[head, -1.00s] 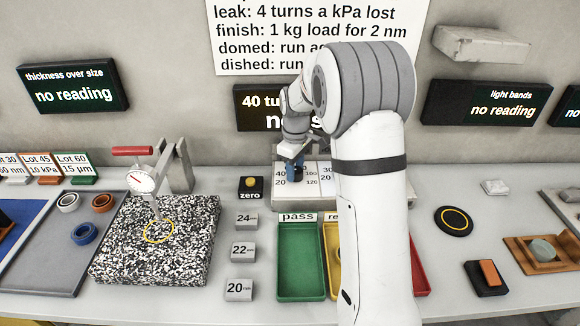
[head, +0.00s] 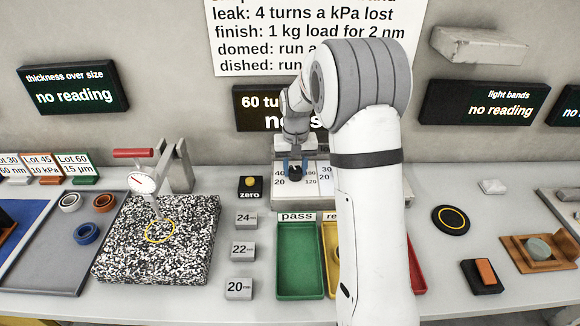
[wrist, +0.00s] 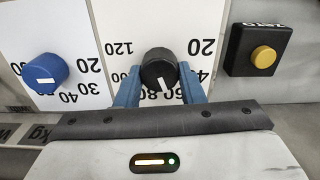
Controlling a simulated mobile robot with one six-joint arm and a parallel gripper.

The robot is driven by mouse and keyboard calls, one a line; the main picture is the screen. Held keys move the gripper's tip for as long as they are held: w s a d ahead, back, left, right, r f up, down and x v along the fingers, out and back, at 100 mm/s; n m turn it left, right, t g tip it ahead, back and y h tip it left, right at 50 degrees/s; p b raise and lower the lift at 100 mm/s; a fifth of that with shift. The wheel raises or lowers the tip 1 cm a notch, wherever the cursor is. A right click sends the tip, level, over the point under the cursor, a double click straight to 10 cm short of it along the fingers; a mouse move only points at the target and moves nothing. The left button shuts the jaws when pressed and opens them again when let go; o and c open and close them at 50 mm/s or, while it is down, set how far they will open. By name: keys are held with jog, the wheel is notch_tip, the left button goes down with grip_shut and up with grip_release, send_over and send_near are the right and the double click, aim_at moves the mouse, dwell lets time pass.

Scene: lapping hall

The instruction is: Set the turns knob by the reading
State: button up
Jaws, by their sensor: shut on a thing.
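The black turns knob (wrist: 157,66) stands on a white dial plate printed with 20, 60, 80 and 120. My gripper (wrist: 160,76) is shut on this knob, a blue finger on each side. The knob's white mark points toward the printed 60 and 80 in the wrist view. In the head view my gripper (head: 295,168) is at the same dial, and the knob is small and dark between the fingers.
A blue knob (wrist: 45,73) on its own dial stands beside the black one. A yellow zero button (wrist: 263,57) on a black box is on the other side. A green pass tray (head: 299,262) and a speckled block (head: 155,240) lie in front.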

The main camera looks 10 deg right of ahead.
jog(key=m, duration=0.4)
jog(key=shift+s, duration=0.15)
jog(key=shift+f+m, duration=0.1)
jog(key=shift+m, duration=1.8)
jog(key=shift+a, duration=0.1)
jog(key=o, duration=0.7)
jog(key=shift+a, duration=0.1)
jog(key=o, duration=0.3)
jog(key=shift+r+p, duration=0.2)
jog(key=shift+p, duration=0.1)
